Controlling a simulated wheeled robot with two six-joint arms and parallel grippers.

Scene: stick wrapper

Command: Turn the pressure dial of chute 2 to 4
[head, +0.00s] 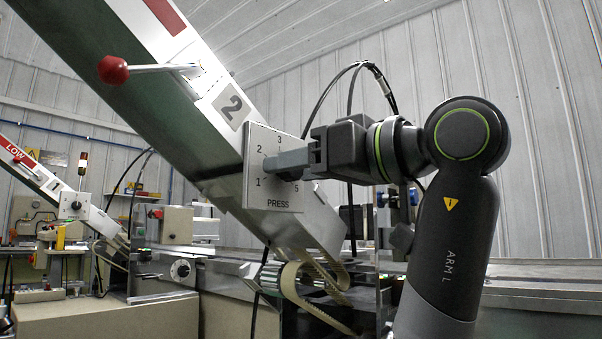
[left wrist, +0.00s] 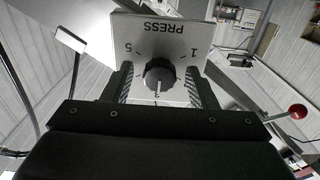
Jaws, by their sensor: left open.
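The chute 2 pressure panel (head: 256,195) is a pale plate marked PRESS, with 1, 2, 3 and 5 readable in the head view; the 4 is hidden behind my gripper. The panel (left wrist: 126,30) appears upside down in the left wrist view. Its dark round dial (left wrist: 160,72) has a white mark pointing down in that picture, roughly at the 3. My left gripper (head: 280,163) is at the panel, level with the dial. In the left wrist view, its open fingers (left wrist: 159,80) stand on both sides of the dial, with gaps visible. My right gripper is out of view.
A belt (head: 297,285) and metal bench lie below. Chute 1 (head: 45,180) stands far left. Cables (head: 318,100) hang behind my gripper.

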